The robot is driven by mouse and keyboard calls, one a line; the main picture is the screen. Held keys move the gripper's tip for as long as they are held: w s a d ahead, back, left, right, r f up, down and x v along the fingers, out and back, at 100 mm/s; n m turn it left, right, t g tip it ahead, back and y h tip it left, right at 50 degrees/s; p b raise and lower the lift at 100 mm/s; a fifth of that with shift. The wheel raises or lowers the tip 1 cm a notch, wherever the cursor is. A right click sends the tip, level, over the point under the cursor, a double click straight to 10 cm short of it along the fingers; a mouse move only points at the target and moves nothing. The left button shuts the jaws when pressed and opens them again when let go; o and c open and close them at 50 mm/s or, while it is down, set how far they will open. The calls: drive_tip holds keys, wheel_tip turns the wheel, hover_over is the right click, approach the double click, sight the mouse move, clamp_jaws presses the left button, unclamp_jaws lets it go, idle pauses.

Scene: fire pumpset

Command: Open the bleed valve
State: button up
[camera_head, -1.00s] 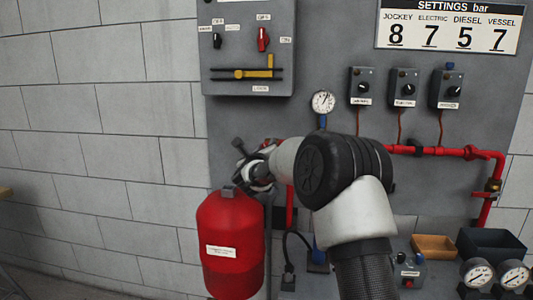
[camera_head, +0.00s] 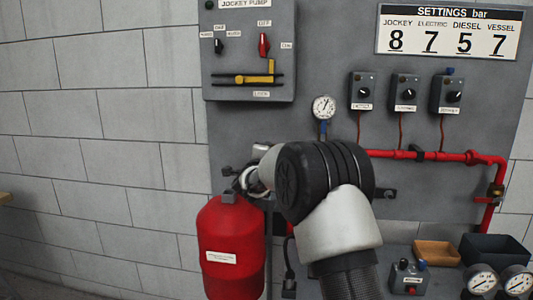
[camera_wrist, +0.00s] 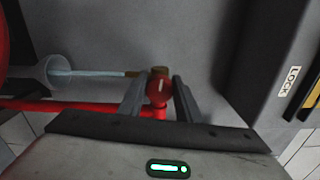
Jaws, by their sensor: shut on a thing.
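In the wrist view, the bleed valve's red round knob (camera_wrist: 157,91) with a pale mark sits between the two fingers of my gripper (camera_wrist: 158,98). The gripper is shut on this knob. A brass piece (camera_wrist: 160,70) shows just beyond it. A pale bluish streak (camera_wrist: 100,73) runs from the brass piece to a whitish funnel (camera_wrist: 57,71) on the left. In the head view, my gripper is near the wall just above the red vessel (camera_head: 232,250), largely hidden by my arm, and the knob cannot be made out there.
A red pipe (camera_wrist: 60,107) runs beside the valve in the wrist view. The jockey pump panel (camera_head: 249,55) hangs above my arm. A gauge (camera_head: 323,107), several grey switch boxes (camera_head: 404,92) and a red pipe (camera_head: 440,156) are on the panel to the right. Small bins (camera_head: 437,252) stand at lower right.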

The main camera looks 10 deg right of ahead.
drive_tip(key=n+p, duration=0.2)
drive_tip(key=n, duration=0.4)
drive_tip(key=shift+n, duration=0.3)
drive_tip(key=n+p, duration=0.1)
drive_tip(key=n, duration=0.3)
drive_tip(key=shift+f+n+p, duration=0.15)
drive_tip(key=shift+n+p, duration=0.2)
drive_tip(key=shift+n, duration=0.05)
drive_tip(key=o, duration=1)
drive_tip(key=v, duration=1.7)
drive_tip(key=shift+s, duration=0.25)
drive_tip(key=shift+n, duration=0.3)
